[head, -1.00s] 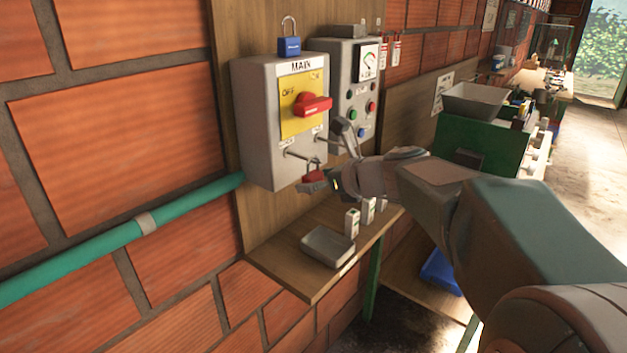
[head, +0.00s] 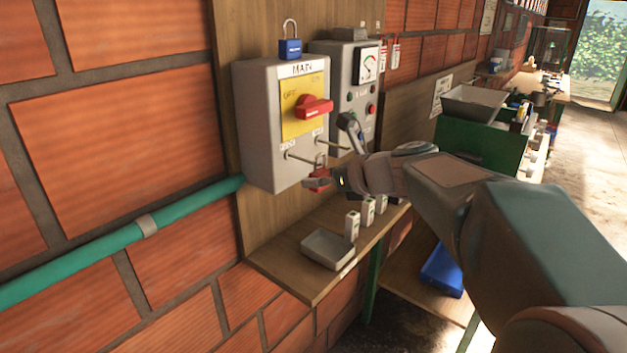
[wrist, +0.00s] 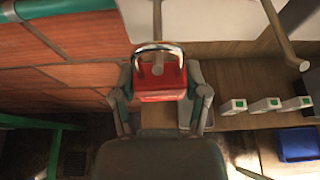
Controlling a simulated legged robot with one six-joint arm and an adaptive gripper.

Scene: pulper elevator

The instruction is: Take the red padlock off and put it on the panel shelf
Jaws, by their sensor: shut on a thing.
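The red padlock (head: 318,182) hangs at the lower rod of the grey MAIN box (head: 262,130). In the wrist view the padlock (wrist: 163,82) sits between the two fingers of my gripper (wrist: 161,90), which is shut on it. Its metal shackle loops around the rod (wrist: 157,25), and the rod end shows inside the loop. My gripper in the head view (head: 335,170) is just below and right of the box front. The wooden panel shelf (head: 290,277) is below the padlock.
A grey tray (head: 327,250) and several small white blocks (head: 351,226) stand on the shelf. A second rod (head: 328,142) sticks out beside the lock. A blue padlock (head: 290,47) is on the box top. A red switch handle (head: 313,108) juts out above.

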